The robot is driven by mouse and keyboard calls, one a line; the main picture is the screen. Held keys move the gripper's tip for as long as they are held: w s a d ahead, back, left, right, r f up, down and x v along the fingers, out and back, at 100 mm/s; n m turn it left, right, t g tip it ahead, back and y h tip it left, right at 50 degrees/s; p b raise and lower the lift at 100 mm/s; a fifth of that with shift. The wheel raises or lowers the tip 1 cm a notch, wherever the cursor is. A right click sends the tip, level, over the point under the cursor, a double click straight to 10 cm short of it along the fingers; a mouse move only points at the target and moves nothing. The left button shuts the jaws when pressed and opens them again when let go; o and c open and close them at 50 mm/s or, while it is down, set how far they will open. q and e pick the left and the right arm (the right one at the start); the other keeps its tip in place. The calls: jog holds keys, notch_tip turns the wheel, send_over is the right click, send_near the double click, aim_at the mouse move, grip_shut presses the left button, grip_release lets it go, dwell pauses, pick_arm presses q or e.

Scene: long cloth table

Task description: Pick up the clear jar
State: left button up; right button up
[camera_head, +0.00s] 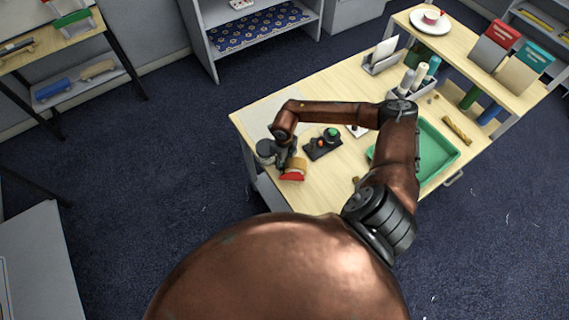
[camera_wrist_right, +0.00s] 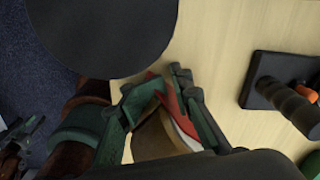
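I cannot clearly make out a clear jar. A round grey disc (camera_head: 265,147) that could be its lid is beside my right gripper at the table's left end. A large dark disc (camera_wrist_right: 100,35) fills the upper left of the right wrist view. I cannot tell if it is the same thing. My right gripper (camera_head: 287,162) is low over the table, its fingers apart. A tan and red object (camera_head: 292,177) is at the fingers. It also shows between them in the right wrist view (camera_wrist_right: 155,138); I cannot tell if they touch it.
A dark stand (camera_head: 322,149) with green and orange parts is just right of the gripper. A green tray (camera_head: 437,160) and a holder with several bottles (camera_head: 408,84) are farther right on the table (camera_head: 320,190). A raised shelf carries boxes and a plate (camera_head: 430,21).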

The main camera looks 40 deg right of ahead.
jog(key=o, duration=1.4)
jog(key=shift+c, duration=0.2)
